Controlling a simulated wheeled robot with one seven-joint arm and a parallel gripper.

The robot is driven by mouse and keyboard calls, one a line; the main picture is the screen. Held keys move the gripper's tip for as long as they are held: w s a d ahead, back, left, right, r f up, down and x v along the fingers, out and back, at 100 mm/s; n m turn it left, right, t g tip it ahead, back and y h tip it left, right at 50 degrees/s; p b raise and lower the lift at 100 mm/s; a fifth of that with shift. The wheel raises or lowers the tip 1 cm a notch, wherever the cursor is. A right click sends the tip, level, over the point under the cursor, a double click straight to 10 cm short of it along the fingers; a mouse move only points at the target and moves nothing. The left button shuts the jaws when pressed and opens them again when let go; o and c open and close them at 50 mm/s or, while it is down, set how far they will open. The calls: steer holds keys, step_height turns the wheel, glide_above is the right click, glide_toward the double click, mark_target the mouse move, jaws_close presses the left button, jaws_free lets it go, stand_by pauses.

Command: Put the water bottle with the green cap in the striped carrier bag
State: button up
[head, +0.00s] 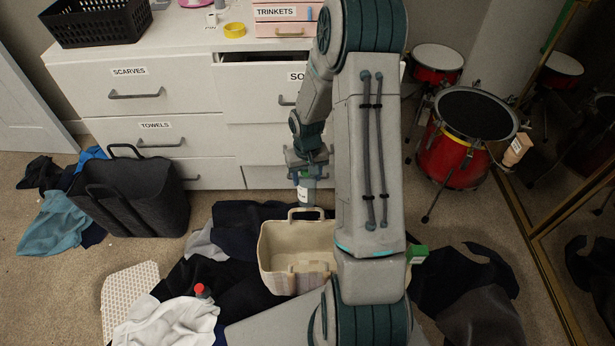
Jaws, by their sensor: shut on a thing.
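My gripper (307,172) points down and is shut on a bottle (304,193) with a white label. The gripper covers the bottle's top, so its cap colour cannot be seen. The cream carrier bag (268,268) with faint stripes stands open on the floor, its far handle (305,211) upright. In the picture the bottle hangs just above this far handle; I cannot tell whether it is over the opening or behind it. My arm hides the bag's right side.
A dark grey felt bag (135,200) stands at left. Clothes (180,320) cover the floor, with a red-capped item (200,290) among them. A green object (417,254) shows beside my arm. A dresser (150,100) stands behind, a drum (455,155) and mirror at right.

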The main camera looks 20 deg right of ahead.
step_height(320, 180, down, 5)
steer(key=b, duration=0.4)
stand_by(0.3)
steer(key=o, duration=1.3)
step_height(320, 180, up, 14)
steer(key=p, duration=0.3)
steer(key=shift+p, duration=0.3)
